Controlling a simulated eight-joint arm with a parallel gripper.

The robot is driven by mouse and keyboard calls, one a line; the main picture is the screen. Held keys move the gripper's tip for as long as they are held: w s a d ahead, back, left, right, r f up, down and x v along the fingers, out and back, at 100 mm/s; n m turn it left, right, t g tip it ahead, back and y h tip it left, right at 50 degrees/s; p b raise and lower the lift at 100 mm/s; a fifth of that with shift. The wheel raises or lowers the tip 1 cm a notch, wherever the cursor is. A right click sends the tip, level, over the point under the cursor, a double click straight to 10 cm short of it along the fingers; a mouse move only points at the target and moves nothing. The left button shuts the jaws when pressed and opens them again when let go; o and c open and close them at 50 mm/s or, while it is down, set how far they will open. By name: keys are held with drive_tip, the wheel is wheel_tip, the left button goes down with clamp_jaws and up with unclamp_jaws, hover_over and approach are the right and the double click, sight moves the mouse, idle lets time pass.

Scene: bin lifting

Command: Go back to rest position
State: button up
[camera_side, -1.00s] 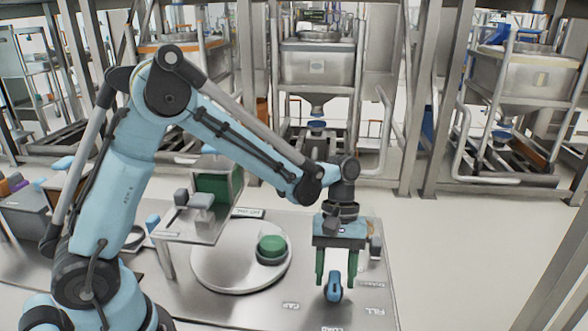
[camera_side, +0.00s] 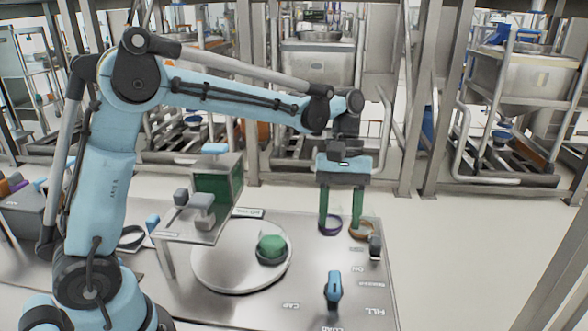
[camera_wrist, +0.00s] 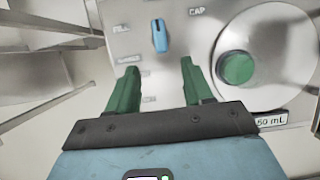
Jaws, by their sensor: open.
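My gripper (camera_side: 341,208) is open and empty, raised above the back right part of the worktable in the side view. Its two green fingers point down and stand apart. In the wrist view my gripper (camera_wrist: 156,80) shows both fingertips with nothing between them. A blue knob (camera_side: 334,288) stands on the table surface below and in front of the gripper, apart from it. The knob also shows in the wrist view (camera_wrist: 159,36), beyond the fingertips.
A round plate (camera_side: 215,277) carries a green-topped container (camera_side: 271,247). A raised stand with a green-screened box (camera_side: 217,185) is left of the gripper. Purple and orange rings (camera_side: 331,226) lie behind the fingers. Metal frames and hoppers (camera_side: 318,64) stand behind the table.

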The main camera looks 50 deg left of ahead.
drive_tip(key=s+a+m+t+y, duration=0.3)
drive_tip(key=s+a+m+t, duration=0.3)
drive_tip(key=s+m+t, duration=0.3)
drive_tip(key=shift+s+a+r+t, duration=0.2)
drive_tip(key=shift+s+a+t, duration=0.15)
drive_tip(key=shift+s+t, duration=0.3)
idle(0.9)
